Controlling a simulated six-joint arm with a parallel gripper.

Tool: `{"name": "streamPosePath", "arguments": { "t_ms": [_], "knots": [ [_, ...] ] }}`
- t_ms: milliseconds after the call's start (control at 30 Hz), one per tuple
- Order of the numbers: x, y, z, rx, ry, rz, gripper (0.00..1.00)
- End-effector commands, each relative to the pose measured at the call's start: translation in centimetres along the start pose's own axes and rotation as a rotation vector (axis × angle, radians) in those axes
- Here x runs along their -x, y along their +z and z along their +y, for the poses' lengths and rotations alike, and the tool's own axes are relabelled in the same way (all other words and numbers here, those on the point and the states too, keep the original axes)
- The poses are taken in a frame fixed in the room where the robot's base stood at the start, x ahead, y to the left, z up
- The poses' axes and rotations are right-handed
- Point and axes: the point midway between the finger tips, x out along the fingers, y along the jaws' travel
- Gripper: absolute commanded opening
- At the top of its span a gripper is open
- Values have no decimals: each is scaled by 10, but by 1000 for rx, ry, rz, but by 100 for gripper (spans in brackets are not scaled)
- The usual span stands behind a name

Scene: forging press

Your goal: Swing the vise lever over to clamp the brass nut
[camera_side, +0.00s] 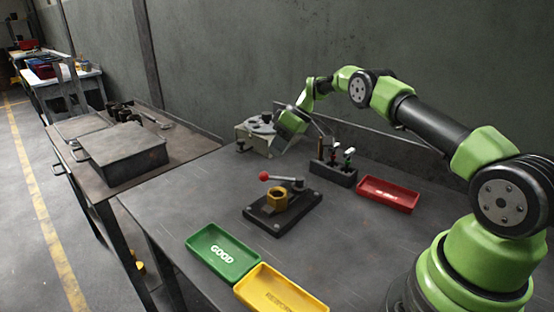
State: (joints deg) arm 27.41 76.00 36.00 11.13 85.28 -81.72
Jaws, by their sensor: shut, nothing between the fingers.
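The vise (302,209) is a dark block on a plate in the middle of the bench. The brass nut (277,200) sits upright on it. The vise lever (281,178) runs from a pivot at the right of the vise to the left, above and behind the nut, and ends in a red knob (264,176). My gripper (289,133) is at the back of the bench, beside a grey fixture, well apart from the lever. It is shut and empty; its fingertips are small and hard to make out.
The grey fixture (257,142) stands behind the vise. A dark rack (332,173) with upright tools and a red tray (388,195) are right of the vise. A green GOOD tray (207,241) and a yellow tray (268,293) lie in front. Bench left of the vise is clear.

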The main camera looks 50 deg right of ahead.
Motion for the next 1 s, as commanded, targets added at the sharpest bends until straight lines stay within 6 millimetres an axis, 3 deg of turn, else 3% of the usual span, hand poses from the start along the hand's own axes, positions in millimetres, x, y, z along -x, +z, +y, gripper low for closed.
{"name": "streamPosePath", "arguments": {
  "t_ms": [100, 300, 767, 867, 1000],
  "knots": [
    [25, -2, 2, 1, 5, 4, 0],
    [48, -3, 3, 2, 5, 3, 0],
    [55, -5, 0, -1, 8, 2, 0],
    [66, -14, -14, -15, 26, -2, 0],
    [96, -33, -54, -68, 83, -8, 0]
  ]
}}
